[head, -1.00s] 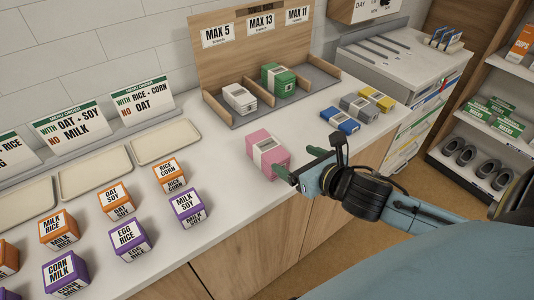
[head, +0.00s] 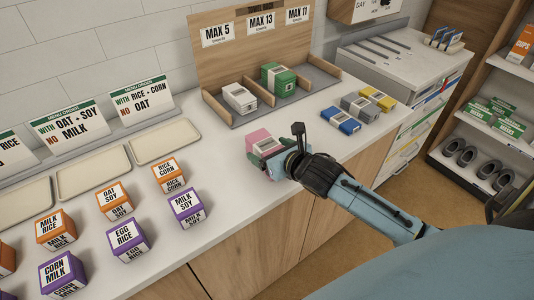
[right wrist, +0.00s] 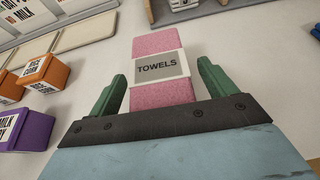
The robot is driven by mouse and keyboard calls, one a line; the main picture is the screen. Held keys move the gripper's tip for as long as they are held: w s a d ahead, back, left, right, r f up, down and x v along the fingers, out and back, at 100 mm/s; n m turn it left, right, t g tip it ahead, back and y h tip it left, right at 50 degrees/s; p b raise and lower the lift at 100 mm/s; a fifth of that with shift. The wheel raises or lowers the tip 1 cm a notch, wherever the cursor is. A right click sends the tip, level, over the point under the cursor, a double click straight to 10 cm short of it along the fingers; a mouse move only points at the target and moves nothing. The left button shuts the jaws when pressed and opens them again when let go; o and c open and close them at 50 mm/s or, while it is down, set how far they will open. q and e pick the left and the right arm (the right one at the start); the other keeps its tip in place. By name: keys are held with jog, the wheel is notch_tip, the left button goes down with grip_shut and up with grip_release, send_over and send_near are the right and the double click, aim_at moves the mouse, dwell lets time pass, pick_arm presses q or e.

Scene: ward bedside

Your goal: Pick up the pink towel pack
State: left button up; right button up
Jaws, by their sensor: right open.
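The pink towel pack (head: 259,138) lies on the white counter, with a pale band around its middle. In the right wrist view the pack (right wrist: 158,44) shows the word TOWELS on its label. My right gripper (right wrist: 156,83) is open, with one green finger on each side of the pack's near part and a gap visible on both sides. In the head view the right gripper (head: 266,152) covers the near part of the pack. My left gripper is not in view.
A wooden divided rack (head: 206,103) behind holds a white pack (head: 240,98) and a green pack (head: 280,80). Blue (head: 341,120), grey and yellow packs lie to the right. Orange and purple boxes (head: 186,207) stand left, before cream trays (head: 165,146).

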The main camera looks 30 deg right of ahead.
jog(key=c, duration=1.2)
jog(key=shift+r, duration=0.15)
